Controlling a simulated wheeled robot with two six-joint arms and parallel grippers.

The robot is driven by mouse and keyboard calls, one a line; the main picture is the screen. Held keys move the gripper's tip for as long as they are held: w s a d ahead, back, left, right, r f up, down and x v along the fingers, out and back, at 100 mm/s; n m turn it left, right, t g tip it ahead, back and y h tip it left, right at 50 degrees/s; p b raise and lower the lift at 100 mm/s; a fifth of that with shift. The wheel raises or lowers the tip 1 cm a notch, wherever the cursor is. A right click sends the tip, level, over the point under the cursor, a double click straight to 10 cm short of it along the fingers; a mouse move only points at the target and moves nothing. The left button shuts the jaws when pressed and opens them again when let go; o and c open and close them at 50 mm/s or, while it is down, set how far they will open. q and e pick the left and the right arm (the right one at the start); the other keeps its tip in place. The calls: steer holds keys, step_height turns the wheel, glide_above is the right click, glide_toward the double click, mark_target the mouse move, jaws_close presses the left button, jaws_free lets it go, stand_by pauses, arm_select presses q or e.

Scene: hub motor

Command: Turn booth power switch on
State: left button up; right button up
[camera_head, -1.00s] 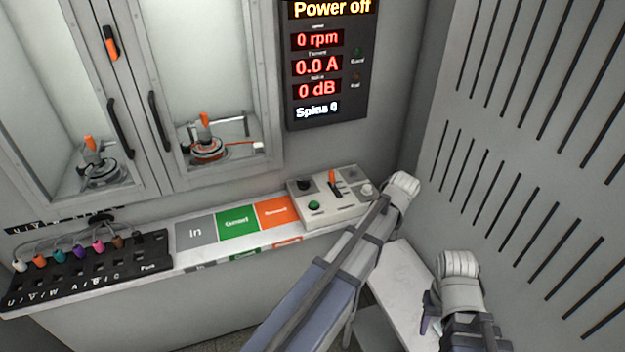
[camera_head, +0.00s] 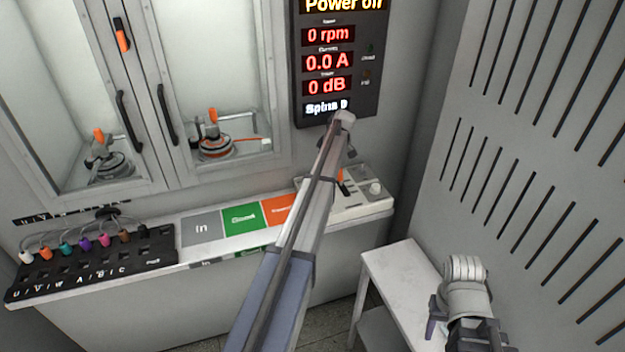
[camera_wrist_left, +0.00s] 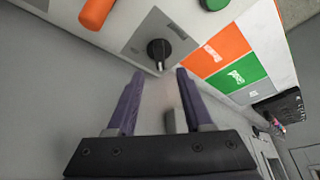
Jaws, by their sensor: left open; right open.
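The control box (camera_head: 362,203) sits at the right end of the ledge, partly hidden by my left arm in the head view. In the left wrist view, its black rotary knob (camera_wrist_left: 159,49) stands on a grey plate, just beyond my left gripper (camera_wrist_left: 158,82). That gripper is open and empty, its purple fingers apart and pointing toward the knob. The orange lever (camera_wrist_left: 97,12) and green button (camera_wrist_left: 214,4) are at the top edge. My right gripper (camera_head: 433,322) is at the lower right, open and away from the box. The display (camera_head: 335,62) reads "Power off".
Grey, green (camera_head: 241,219) and orange labelled areas line the ledge left of the box. A black connector block (camera_head: 90,265) with several coloured plugs is at far left. Glass cabinet doors stand behind. A white side table (camera_head: 405,275) and slatted wall are at right.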

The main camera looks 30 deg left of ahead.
arm_select(q)
steer(key=b+x, duration=0.5)
steer(key=x, duration=0.2)
steer(key=shift+d+b, duration=0.1)
steer(key=shift+b, duration=0.25)
arm_select(e)
step_height(320, 180, down, 6)
steer(key=shift+f, duration=0.15)
arm_select(q)
steer(key=shift+r, duration=0.1)
jaws_close()
